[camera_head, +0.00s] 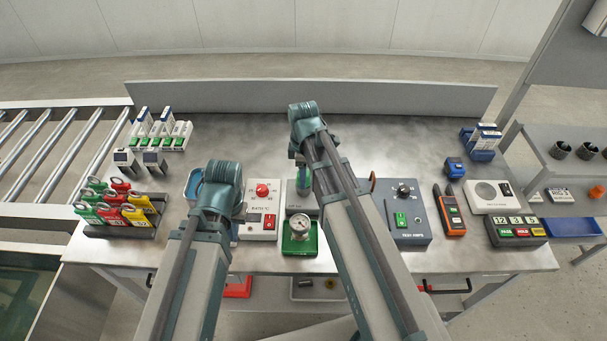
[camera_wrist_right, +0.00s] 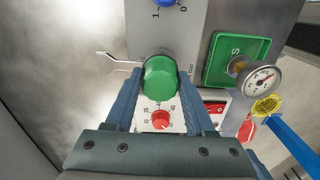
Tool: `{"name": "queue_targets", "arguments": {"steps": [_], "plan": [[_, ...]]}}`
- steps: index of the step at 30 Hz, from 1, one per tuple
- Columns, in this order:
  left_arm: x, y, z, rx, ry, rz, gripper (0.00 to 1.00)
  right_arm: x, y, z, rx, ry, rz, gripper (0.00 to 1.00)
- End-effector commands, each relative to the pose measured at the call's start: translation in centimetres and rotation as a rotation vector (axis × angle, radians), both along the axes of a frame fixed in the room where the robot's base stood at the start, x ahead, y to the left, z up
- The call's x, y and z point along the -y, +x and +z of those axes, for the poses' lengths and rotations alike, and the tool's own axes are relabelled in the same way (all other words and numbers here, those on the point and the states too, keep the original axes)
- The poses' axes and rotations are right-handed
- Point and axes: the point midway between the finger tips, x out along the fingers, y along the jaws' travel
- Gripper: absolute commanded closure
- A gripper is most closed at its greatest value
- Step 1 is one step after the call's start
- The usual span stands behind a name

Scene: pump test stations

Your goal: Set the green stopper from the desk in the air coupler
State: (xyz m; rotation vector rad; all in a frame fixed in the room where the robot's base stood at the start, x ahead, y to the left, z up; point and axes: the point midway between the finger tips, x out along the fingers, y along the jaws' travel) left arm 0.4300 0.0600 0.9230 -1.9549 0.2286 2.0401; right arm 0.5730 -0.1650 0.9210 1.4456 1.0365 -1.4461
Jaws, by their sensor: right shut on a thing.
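The green stopper (camera_wrist_right: 160,78) sits between the blue fingers of my right gripper (camera_wrist_right: 158,95), which is shut on it. The stopper is at the lower edge of a grey panel (camera_wrist_right: 165,30) with a blue knob and a side hook. I cannot tell whether the stopper touches the air coupler; the coupler's mouth is hidden behind it. In the head view my right gripper (camera_head: 302,182) is behind the pressure gauge, largely covered by my arm. My left arm ends near the blue-rimmed bin; its fingers are hidden.
A pressure gauge (camera_head: 300,224) stands in a green base (camera_head: 299,246) in front of the panel. A red-knob box (camera_head: 262,223) is to the left and a grey-blue test box (camera_head: 410,230) to the right. A rack of coloured padlocks (camera_head: 122,230) stands at the left.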

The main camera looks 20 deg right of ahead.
Motion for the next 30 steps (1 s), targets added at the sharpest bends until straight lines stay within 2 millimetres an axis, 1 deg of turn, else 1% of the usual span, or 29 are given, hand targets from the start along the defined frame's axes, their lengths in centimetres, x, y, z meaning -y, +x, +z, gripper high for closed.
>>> {"name": "queue_targets", "arguments": {"steps": [1, 5, 6, 7, 16, 20, 26, 30], "plan": [[0.0, 0.0, -0.1, 0.0, 0.0, 0.0, 1.0, 0.0, 0.0, -0.1, 0.0, 0.0, 0.0, 0.44], [0.0, 0.0, 0.0, 0.0, 0.0, 0.0, 1.0, 0.0, 0.0, 0.0, 0.0, 0.0, 0.0, 0.2], [0.0, 0.0, 0.0, 0.0, 0.0, 0.0, 1.0, 0.0, 0.0, 0.0, 0.0, 0.0, 0.0, 0.13], [0.0, 0.0, 0.0, 0.0, 0.0, 0.0, 1.0, 0.0, 0.0, 0.0, 0.0, 0.0, 0.0, 0.11], [0.0, 0.0, 0.0, 0.0, 0.0, 0.0, 1.0, 0.0, 0.0, 0.0, 0.0, 0.0, 0.0, 0.11], [0.0, 0.0, 0.4, 0.0, 0.0, 0.0, 1.0, 0.0, 0.0, 0.4, 0.0, 0.0, 0.0, 0.11], [0.0, 0.0, 2.0, 0.0, 0.0, 0.0, 1.0, 0.0, 0.0, 2.0, 0.0, 0.0, 0.0, 0.11], [0.0, 0.0, 3.9, 0.0, 0.0, 0.0, 1.0, 0.0, 0.0, 3.9, 0.0, 0.0, 0.0, 0.11]]}}
